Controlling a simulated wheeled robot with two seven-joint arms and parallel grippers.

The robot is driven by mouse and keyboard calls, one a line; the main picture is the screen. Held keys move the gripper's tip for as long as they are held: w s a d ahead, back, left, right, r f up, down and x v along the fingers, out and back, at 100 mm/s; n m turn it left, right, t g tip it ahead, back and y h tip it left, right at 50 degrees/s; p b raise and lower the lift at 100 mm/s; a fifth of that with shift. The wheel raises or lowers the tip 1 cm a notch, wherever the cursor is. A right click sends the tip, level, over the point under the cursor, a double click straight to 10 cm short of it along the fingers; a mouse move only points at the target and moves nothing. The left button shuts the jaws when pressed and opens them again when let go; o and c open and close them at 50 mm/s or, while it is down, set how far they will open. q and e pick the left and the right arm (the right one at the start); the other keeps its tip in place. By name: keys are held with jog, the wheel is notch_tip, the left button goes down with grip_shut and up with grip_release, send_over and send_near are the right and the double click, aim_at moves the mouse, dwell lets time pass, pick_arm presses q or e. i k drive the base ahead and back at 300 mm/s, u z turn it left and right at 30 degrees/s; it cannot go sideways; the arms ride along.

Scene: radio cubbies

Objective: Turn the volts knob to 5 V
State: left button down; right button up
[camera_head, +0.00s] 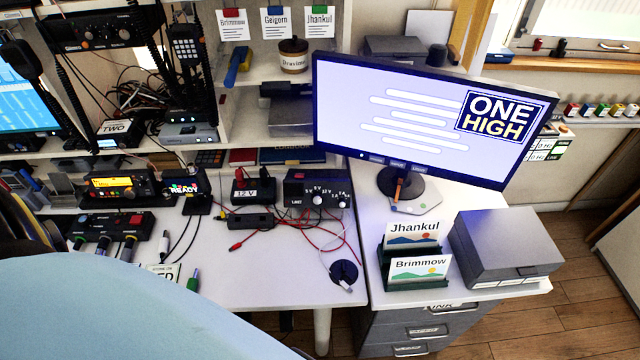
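A dark power supply box (298,183) stands on the desk in the middle of the view. The right knob (342,200) seems to have amp markings. Both are too small to tell where they point. A smaller dark box (254,190) to the left reads "12 V" and has red and black parts on top. Neither of my grippers shows in the view.
Red and black cables lie on the desk (265,280) around the boxes. A large light-blue rounded shape (120,300) blocks the lower left. A tilted monitor (420,120), a green card holder (417,283) and a grey box (505,245) stand to the right.

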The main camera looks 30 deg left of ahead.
aim_at(317, 197)
jog(key=k, duration=0.85)
jog(key=u, duration=1)
jog(key=i, duration=1.05)
jog(key=z, duration=0.4)
